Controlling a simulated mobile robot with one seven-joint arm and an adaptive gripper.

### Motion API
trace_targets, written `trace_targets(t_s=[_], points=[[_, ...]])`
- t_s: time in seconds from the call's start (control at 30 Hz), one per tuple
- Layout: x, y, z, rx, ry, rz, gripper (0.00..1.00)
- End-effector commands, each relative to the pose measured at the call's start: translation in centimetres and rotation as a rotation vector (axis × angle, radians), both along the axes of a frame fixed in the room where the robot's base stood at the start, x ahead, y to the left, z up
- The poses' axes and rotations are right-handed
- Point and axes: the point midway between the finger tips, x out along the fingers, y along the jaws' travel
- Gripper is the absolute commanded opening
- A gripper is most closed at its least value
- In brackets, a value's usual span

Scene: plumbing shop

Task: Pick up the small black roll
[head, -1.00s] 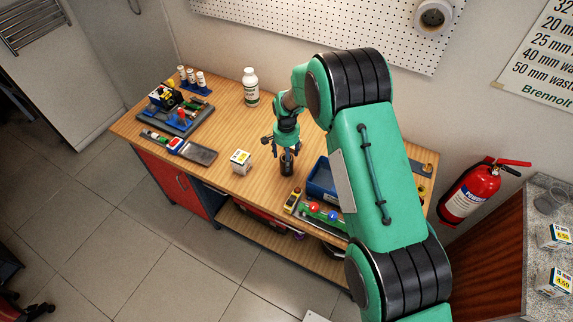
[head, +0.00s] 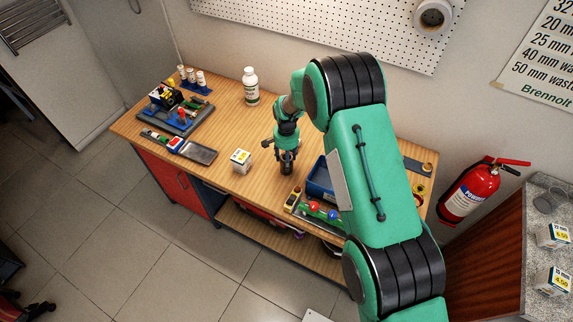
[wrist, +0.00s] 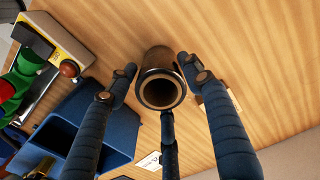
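The small black roll (head: 286,168) stands upright on the wooden workbench (head: 225,128), near its front edge. The wrist view looks down into the roll (wrist: 161,92), a dark tube with a brownish hollow middle. My gripper (head: 286,154) is right above and around the roll's top, pointing down. In the wrist view my gripper (wrist: 157,78) is open, with blue-wrapped fingers on the left and right of the roll and a third finger below it. There is a gap at the left finger. The right fingertip is very close, and I cannot tell if it touches.
A small white box (head: 241,160) stands left of the roll. A blue bin (head: 320,180) and a tray of coloured fittings (head: 318,210) are close on the right. A white bottle (head: 251,86) stands farther back. The bench between box and bottle is clear.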

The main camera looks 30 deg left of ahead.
Motion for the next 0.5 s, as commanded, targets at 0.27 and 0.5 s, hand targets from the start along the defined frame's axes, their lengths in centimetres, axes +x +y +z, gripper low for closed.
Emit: trace_targets(t_s=[0.27,0.5], points=[[0.01,0.01,0.02,0.000,0.000,0.000,0.14],[0.02,0.02,0.23,0.000,0.000,0.000,0.14]])
